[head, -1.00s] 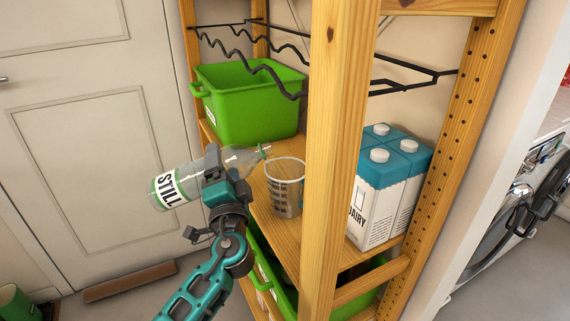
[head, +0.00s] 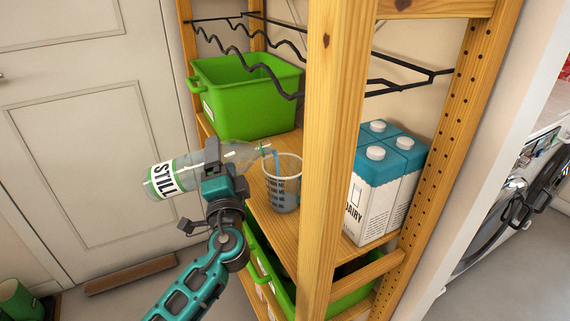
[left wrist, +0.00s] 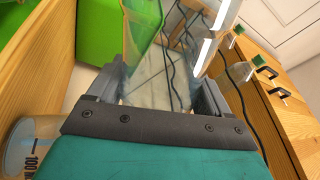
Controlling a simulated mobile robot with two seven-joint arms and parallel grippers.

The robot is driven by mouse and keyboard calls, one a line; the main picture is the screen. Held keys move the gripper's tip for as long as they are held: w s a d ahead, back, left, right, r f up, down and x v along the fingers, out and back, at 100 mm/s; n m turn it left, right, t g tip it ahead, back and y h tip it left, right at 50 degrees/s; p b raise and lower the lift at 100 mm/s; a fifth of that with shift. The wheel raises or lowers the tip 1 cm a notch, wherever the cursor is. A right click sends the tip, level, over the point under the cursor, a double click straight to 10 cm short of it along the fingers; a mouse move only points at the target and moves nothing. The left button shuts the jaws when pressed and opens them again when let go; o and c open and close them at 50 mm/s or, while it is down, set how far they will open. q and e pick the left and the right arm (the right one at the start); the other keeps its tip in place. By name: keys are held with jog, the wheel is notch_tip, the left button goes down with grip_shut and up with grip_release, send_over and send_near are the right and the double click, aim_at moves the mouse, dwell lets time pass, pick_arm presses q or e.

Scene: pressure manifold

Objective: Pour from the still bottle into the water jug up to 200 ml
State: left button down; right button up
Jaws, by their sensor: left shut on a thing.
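The still bottle (head: 166,179), clear with a white label and green bands, lies nearly level in the head view, its neck to the right. My left gripper (head: 216,165) is shut on the bottle's body. The neck is just above the rim of the water jug (head: 284,190), and a blue stream of water runs from the mouth into it. The jug is a clear beaker with dark markings, upright on the wooden shelf. Its level is hard to read. In the left wrist view the bottle (left wrist: 165,75) is between the fingers and the jug (left wrist: 30,150) is at lower left. My right gripper is not visible.
A green crate (head: 240,98) stands behind the jug on the shelf. A wooden post (head: 333,150) rises just right of the jug, with dairy cartons (head: 376,195) beyond it. A black wire rack (head: 290,50) hangs above. Another green crate (head: 268,278) is below.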

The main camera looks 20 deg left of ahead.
pick_arm(q)
jog(key=shift+w+d+r+m, duration=0.1)
jog(key=shift+d+r+m, duration=0.05)
jog(key=shift+r+m, duration=0.3)
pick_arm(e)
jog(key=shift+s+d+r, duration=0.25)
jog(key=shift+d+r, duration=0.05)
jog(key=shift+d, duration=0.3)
